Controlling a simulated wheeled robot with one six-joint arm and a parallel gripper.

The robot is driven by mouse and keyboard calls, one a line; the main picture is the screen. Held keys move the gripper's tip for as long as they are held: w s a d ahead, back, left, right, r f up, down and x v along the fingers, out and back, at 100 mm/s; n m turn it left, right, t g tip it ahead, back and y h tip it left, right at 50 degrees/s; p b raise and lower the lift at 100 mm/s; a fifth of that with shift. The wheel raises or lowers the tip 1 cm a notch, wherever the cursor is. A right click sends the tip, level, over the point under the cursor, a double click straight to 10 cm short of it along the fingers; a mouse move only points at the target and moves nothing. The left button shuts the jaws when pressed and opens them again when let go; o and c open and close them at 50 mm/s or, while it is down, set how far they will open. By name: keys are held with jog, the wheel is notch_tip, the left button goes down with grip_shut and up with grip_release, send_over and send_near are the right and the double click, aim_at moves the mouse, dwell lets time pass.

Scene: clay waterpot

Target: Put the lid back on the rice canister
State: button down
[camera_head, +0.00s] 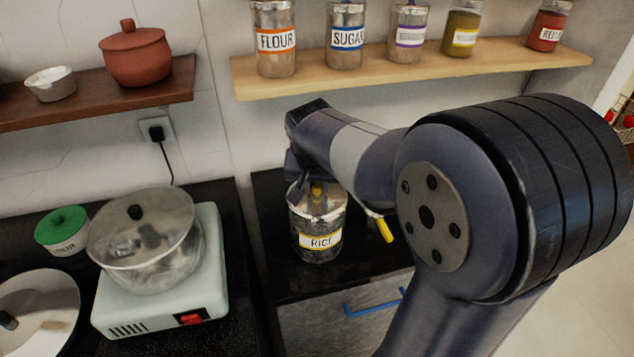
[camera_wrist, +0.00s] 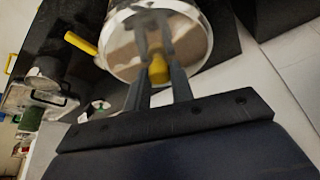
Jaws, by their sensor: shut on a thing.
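The rice canister (camera_head: 318,240) is a clear and silver jar with a yellow-edged RICE label. It stands upright on the dark counter, below my gripper (camera_head: 312,188). My gripper is shut on the yellow knob of the lid (camera_head: 318,189), at the canister's mouth. In the wrist view, the fingers of my gripper (camera_wrist: 154,45) flank the yellow knob of the lid (camera_wrist: 158,70), with the round, shiny top behind them. The lid looks level with the canister's top; I cannot tell whether it is fully seated. My arm hides part of the area on the right.
A yellow-tipped handle (camera_head: 385,230) sticks out right of the canister. A glass-lidded pot (camera_head: 145,250) stands on a pale cooker (camera_head: 215,270) to the left. A wooden shelf (camera_head: 420,68) with labelled jars hangs above. The counter (camera_head: 290,285) is clear in front of the canister.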

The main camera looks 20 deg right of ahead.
jog(key=shift+f, duration=0.15)
dwell(0.8)
jog(key=c, duration=0.7)
grip_release()
jog(key=shift+o, duration=0.2)
jog(key=shift+r+p, duration=2.7)
jog(key=shift+r, duration=0.85)
grip_shut()
